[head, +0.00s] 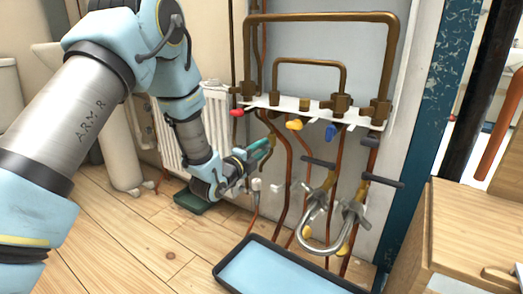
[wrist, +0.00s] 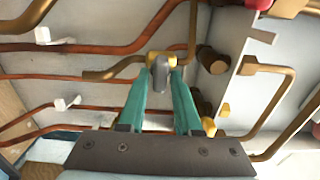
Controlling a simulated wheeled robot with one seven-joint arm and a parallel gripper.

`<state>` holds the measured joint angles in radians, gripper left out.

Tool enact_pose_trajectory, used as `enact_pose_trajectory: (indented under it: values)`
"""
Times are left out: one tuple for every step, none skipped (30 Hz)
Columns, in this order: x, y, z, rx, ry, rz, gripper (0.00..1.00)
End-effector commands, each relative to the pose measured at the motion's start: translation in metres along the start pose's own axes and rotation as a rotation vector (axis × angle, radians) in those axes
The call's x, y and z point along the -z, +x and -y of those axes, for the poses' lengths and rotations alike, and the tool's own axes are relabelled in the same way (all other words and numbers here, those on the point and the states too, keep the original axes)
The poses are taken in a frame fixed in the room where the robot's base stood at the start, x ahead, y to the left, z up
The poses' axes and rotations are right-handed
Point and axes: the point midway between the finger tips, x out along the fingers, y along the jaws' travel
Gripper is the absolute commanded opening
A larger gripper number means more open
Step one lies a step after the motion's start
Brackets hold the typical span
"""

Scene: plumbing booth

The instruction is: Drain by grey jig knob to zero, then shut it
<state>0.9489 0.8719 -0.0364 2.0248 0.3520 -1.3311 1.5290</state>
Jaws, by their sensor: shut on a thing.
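The grey jig knob (wrist: 160,68) shows in the wrist view between the teal fingertips of my gripper (wrist: 160,75), with yellow parts on either side of it. My gripper is shut on it. In the head view my gripper (head: 263,150) reaches in from the left, just below the white pipe board (head: 315,110), and hides the knob. I can make out no gauge reading and no running water in either view.
A dark-rimmed tray (head: 217,268) with a pale blue inside lies on the floor below. Red, yellow (head: 294,124) and blue (head: 331,131) handles sit along the board. A silver U-shaped hose (head: 332,243) hangs at right. A wooden cabinet (head: 470,225) stands at far right.

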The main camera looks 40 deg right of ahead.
Motion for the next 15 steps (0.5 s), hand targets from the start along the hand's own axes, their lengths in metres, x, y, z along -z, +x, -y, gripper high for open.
enact_pose_trajectory:
  values:
    - [-0.0013,-0.0003,-0.0001,0.000,0.001,0.002,0.00]
    - [-0.0013,-0.0003,-0.0001,-0.001,0.001,0.002,0.00]
    - [-0.0013,-0.0003,-0.0001,-0.001,0.001,0.002,0.00]
    - [-0.0013,-0.0003,-0.0001,-0.001,0.001,0.002,0.00]
    - [-0.0013,-0.0003,-0.0002,-0.001,0.001,0.002,0.00]
    - [-0.0013,-0.0003,-0.0002,-0.001,0.001,0.002,0.34]
    - [-0.0013,-0.0003,-0.0002,-0.001,0.001,0.002,0.37]
    - [-0.0012,-0.0003,-0.0002,-0.001,0.000,0.002,0.41]
    - [-0.0011,-0.0003,-0.0002,-0.001,0.000,0.002,0.45]
    - [-0.0010,-0.0003,-0.0002,-0.001,0.000,0.002,0.49]
    - [-0.0009,-0.0002,-0.0002,-0.001,0.000,0.001,0.51]
    - [-0.0007,-0.0002,-0.0002,0.000,0.000,0.001,0.51]
    - [-0.0007,-0.0002,-0.0002,-0.001,0.000,0.001,0.51]
    - [-0.0006,-0.0002,-0.0002,0.000,0.000,0.001,0.51]
    - [-0.0005,-0.0001,-0.0002,0.000,0.000,0.001,0.51]
